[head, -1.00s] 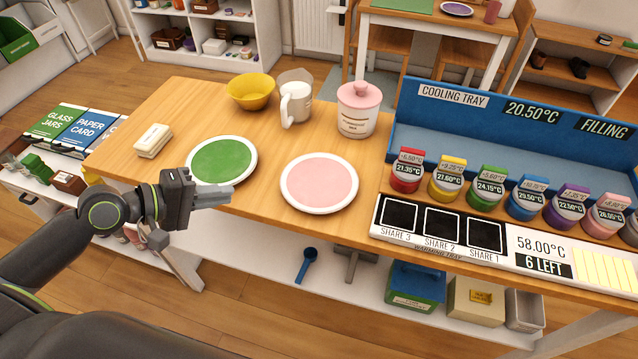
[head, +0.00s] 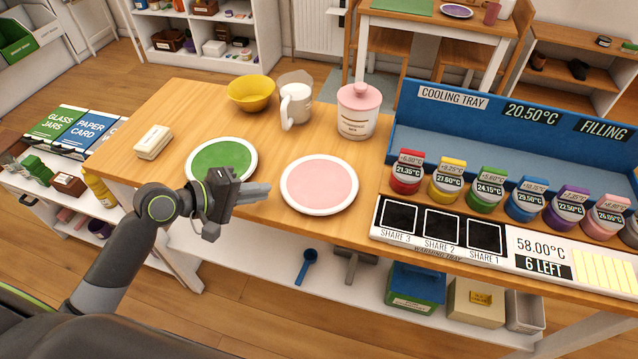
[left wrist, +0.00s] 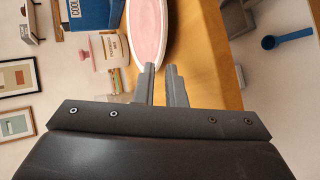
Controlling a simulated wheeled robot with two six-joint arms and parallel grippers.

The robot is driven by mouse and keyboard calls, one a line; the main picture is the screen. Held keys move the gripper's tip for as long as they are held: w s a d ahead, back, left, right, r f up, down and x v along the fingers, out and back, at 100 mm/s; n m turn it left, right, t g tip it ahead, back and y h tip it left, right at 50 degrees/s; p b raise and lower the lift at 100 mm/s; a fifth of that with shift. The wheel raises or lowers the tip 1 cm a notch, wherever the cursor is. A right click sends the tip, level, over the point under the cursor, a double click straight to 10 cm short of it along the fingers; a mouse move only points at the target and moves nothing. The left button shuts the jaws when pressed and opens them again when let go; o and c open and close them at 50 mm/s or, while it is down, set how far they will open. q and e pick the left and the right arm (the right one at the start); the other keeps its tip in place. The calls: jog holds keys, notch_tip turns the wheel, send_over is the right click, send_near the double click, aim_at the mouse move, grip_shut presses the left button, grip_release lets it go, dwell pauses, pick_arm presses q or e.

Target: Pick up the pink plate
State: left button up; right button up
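The pink plate (head: 319,184) has a white rim and lies flat on the wooden table near its front edge. It also shows beyond my fingers in the left wrist view (left wrist: 148,30). My left gripper (head: 268,189) is just left of the plate's rim and points at it. In the left wrist view its two fingers (left wrist: 160,67) stand apart with a narrow gap and nothing visibly held between them. Whether a fingertip touches the rim cannot be told. My right gripper is not in view.
A green plate (head: 222,160) lies left of the pink plate, partly behind my left gripper. A pink-lidded jar (head: 357,112), a white mug (head: 296,105) and a yellow bowl (head: 251,92) stand behind. The warming tray (head: 402,248) and colored jars are at the right.

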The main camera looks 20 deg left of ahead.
aim_at(284, 188)
pick_arm(q)
jog(key=shift+x, duration=2.25)
grip_shut()
jog(key=shift+r, duration=0.1)
